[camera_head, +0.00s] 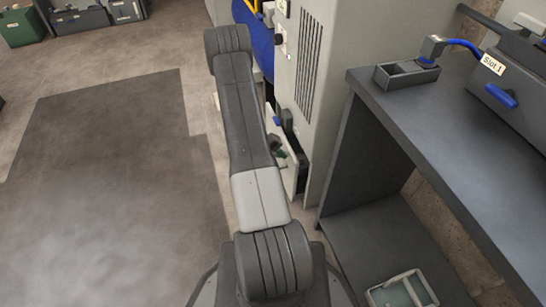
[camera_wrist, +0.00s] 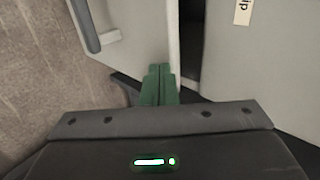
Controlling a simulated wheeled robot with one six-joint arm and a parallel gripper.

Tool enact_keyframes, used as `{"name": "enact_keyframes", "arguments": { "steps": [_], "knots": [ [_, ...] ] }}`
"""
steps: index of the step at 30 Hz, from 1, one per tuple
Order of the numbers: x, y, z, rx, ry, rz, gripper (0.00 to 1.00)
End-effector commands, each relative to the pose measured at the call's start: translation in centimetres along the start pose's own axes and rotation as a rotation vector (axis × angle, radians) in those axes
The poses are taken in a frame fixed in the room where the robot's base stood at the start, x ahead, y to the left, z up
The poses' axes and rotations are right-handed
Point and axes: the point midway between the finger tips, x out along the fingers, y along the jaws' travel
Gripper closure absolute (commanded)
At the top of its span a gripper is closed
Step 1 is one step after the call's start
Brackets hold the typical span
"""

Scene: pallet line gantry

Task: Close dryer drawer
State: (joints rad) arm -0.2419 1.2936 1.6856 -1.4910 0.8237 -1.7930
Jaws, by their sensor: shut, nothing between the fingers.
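The dryer (camera_head: 322,75) is a tall beige cabinet right of my arm in the head view. Its drawer front (camera_head: 289,178) stands out from the cabinet low down, mostly behind my arm. In the wrist view the drawer front (camera_wrist: 140,42) is a pale panel with a grey handle (camera_wrist: 84,26). A dark gap separates it from the cabinet body (camera_wrist: 245,75) on the right, so the drawer is partly open. My gripper (camera_wrist: 158,72) has green fingers, shut and empty, at the panel's lower edge. I cannot tell whether they touch it.
A dark workbench (camera_head: 440,140) stands right of the dryer, with a small open box (camera_head: 405,75) and a machine labelled Slot 1 on top. A clear-looking bin (camera_head: 402,290) sits on its lower shelf. Floor (camera_head: 110,170) left of my arm is free.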

Motion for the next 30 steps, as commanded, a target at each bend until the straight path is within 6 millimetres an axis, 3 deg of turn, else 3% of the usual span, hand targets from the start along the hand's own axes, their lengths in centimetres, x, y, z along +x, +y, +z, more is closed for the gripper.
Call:
{"name": "enact_keyframes", "arguments": {
  "steps": [14, 24, 30],
  "knots": [
    [0.5, -0.5, 0.0, 0.000, -0.001, 0.000, 1.00],
    [3.6, -3.4, 0.1, 0.003, 0.000, 0.000, 1.00],
    [4.1, -3.9, 0.1, 0.001, -0.001, -0.001, 1.00]
  ]
}}
